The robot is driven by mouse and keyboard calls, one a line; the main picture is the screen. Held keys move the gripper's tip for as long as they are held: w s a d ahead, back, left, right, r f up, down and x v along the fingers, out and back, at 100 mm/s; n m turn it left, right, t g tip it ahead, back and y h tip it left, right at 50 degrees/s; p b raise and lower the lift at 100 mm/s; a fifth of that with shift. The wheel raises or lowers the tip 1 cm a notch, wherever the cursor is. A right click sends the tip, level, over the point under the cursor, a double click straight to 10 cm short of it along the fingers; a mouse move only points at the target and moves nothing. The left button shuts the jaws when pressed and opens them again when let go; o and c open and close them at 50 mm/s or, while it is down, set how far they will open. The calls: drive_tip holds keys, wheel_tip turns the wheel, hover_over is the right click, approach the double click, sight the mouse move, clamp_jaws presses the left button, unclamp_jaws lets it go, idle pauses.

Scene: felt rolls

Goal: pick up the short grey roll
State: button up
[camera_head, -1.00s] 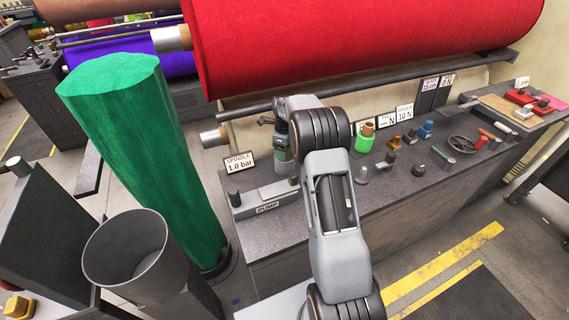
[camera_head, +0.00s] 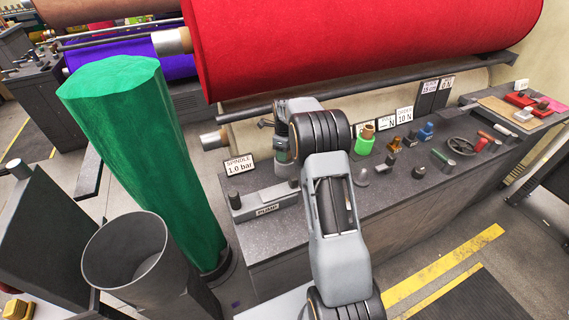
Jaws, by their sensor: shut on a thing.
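My gripper (camera_head: 284,150) is at the end of my arm, near the back left of the dark bench. My own wrist and forearm cover most of it, so its fingertips do not show clearly. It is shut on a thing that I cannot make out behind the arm. I cannot pick out the short grey roll with certainty anywhere in view.
A pump block (camera_head: 265,200) stands just below my gripper. To the right, the bench (camera_head: 420,200) holds a green spool (camera_head: 364,143), several knobs and a handwheel (camera_head: 462,145). A big red roll (camera_head: 360,40) hangs behind. A tall green roll (camera_head: 145,160) stands left.

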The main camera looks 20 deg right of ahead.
drive_tip(key=shift+r, duration=0.3)
drive_tip(key=shift+r+p, duration=0.65)
drive_tip(key=shift+r, duration=0.1)
drive_tip(key=shift+r, duration=0.1)
drive_tip(key=shift+r+p, duration=1.8)
drive_tip(key=shift+r, duration=0.6)
